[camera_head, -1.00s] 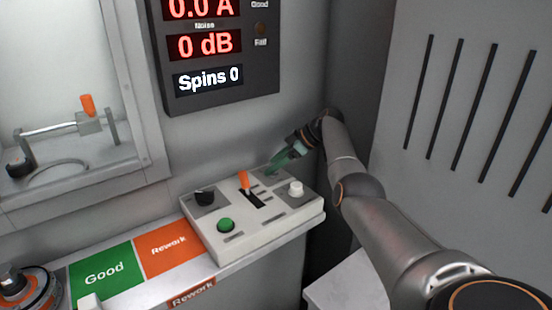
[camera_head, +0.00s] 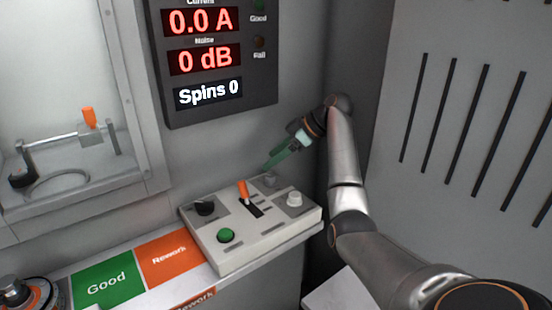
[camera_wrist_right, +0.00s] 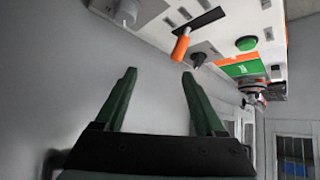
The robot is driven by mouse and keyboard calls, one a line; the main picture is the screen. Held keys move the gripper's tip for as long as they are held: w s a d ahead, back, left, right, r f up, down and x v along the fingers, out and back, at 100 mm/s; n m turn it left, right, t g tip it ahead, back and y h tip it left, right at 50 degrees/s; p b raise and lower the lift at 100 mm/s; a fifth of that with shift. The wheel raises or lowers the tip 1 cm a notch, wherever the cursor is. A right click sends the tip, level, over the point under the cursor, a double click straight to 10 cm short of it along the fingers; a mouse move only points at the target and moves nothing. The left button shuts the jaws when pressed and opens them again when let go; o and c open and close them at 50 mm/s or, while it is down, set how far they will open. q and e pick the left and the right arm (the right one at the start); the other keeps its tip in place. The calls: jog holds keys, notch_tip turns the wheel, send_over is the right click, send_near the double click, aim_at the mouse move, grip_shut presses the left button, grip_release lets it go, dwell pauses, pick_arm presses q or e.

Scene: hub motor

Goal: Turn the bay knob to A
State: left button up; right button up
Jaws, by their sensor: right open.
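The control box (camera_head: 265,239) sits on the ledge. My left gripper is not in view.
An orange lever (camera_head: 243,190) and a green button (camera_head: 227,235) are also on the box. A display (camera_head: 205,60) hangs on the wall behind. Green Good (camera_head: 106,287) and orange Rework (camera_head: 168,252) areas lie left of the box. A windowed bay (camera_head: 60,90) is at far left.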

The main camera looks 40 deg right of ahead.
jog(key=s+a+r+p, duration=0.1)
jog(key=s+a+r, duration=0.2)
jog(key=s+a, duration=0.2)
jog(key=shift+s+r, duration=0.15)
jog(key=shift+s, duration=0.2)
dwell(0.6)
